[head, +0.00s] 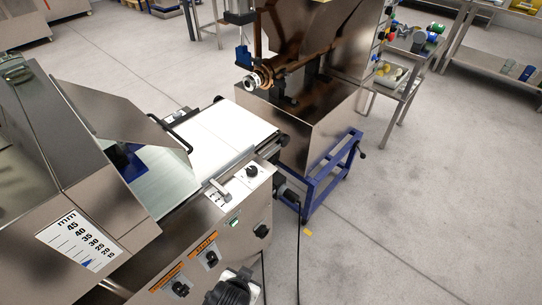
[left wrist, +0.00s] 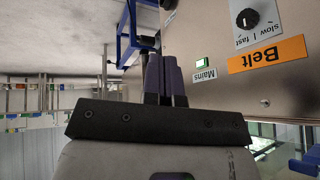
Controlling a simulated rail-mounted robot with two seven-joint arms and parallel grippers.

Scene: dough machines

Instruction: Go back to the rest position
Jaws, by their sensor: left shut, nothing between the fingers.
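My left gripper (left wrist: 163,60) shows in the left wrist view with its two dark fingers together and nothing between them. It is in front of the steel side panel of the dough machine, next to the orange Belt label (left wrist: 267,54) and the green Mains switch (left wrist: 202,63). I cannot tell whether it touches the panel. In the head view, a dark part at the bottom edge looks like my left arm's end; its fingers cannot be made out there. My right gripper is in neither view.
The dough machine (head: 215,240) with its white belt (head: 232,133) and mm scale (head: 80,240) fills the left. A steel hopper machine on a blue wheeled frame (head: 325,180) stands behind it. The grey floor (head: 440,220) at right is clear.

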